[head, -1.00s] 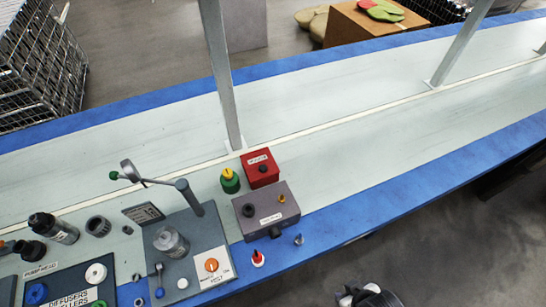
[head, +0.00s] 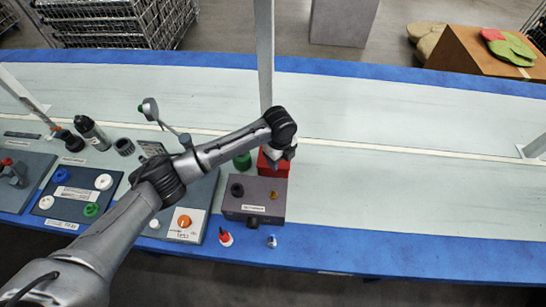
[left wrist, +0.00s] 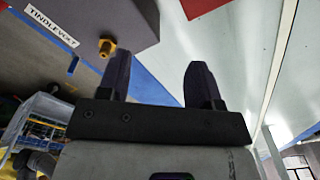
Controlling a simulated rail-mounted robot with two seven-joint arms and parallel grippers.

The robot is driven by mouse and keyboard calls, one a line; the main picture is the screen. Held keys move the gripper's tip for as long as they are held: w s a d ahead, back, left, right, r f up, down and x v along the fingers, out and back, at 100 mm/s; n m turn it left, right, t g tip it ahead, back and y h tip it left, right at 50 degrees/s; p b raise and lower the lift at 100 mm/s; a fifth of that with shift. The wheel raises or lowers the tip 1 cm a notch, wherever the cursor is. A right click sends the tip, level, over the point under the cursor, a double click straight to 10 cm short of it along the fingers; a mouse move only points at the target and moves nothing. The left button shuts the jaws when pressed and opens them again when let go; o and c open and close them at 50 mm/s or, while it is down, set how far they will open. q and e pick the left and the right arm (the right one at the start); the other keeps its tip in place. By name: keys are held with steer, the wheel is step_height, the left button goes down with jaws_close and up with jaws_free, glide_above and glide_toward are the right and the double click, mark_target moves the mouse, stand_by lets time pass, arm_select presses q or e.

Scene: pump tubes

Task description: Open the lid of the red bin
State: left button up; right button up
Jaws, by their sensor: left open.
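The red bin (head: 275,169) stands on the table behind a grey box in the head view. My left wrist and gripper (head: 281,157) are over it and hide most of its top, so I cannot tell its lid's state there. In the left wrist view a red corner (left wrist: 203,5) of the bin shows at the top edge. My left gripper (left wrist: 160,82) is open there, its two dark fingers apart with nothing between them. I cannot tell whether it touches the bin. My right gripper is not in view.
The grey box (head: 236,207), with a brass fitting (left wrist: 106,46), is in front of the bin. A green container (head: 242,161) is left of it, and a post (head: 264,60) rises behind. Small red-and-white (head: 226,238) parts lie in front. The table to the right is clear.

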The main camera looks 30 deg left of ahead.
arm_select(q)
steer(key=w+a+r, duration=0.5)
steer(key=shift+m, duration=0.4)
step_height(320, 180, down, 12)
steer(key=b, duration=0.4)
steer(key=shift+s+d+r, duration=0.1)
steer(key=shift+s+d, duration=0.05)
steer(key=shift+f+b, duration=0.3)
steer(key=shift+f, duration=0.7)
steer(key=shift+c, duration=0.2)
jaws_close()
